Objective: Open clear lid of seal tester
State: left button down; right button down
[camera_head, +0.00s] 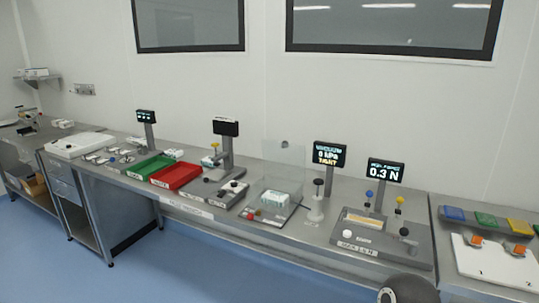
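The seal tester (262,216) stands on the bench right of centre, with red and yellow-green controls at its front left. Its clear lid (284,160) stands raised, close to upright, behind the base, with a small round knob near its top edge. A white-and-green pack (275,198) sits on the base in front of the lid. The display (330,155) beside it reads vacuum 0 kPa, with a yellow word below that looks like TIGHT. Neither gripper's fingers show. A dark rounded part at the bottom right edge may be mine.
A green tray (150,167) and a red tray (175,176) lie to the left. A black-knobbed lever post (318,203) stands right of the tester. A force tester reading 0.3 N (386,171) is further right. The blue floor in front is clear.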

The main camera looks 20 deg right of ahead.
aim_at(284, 144)
jog(key=u, duration=0.8)
jog(key=i, duration=1.7)
jog(key=z, duration=1.55)
jog(key=k, duration=0.45)
jog(key=z, duration=0.25)
jog(key=i, duration=0.45)
jog(key=u, duration=0.15)
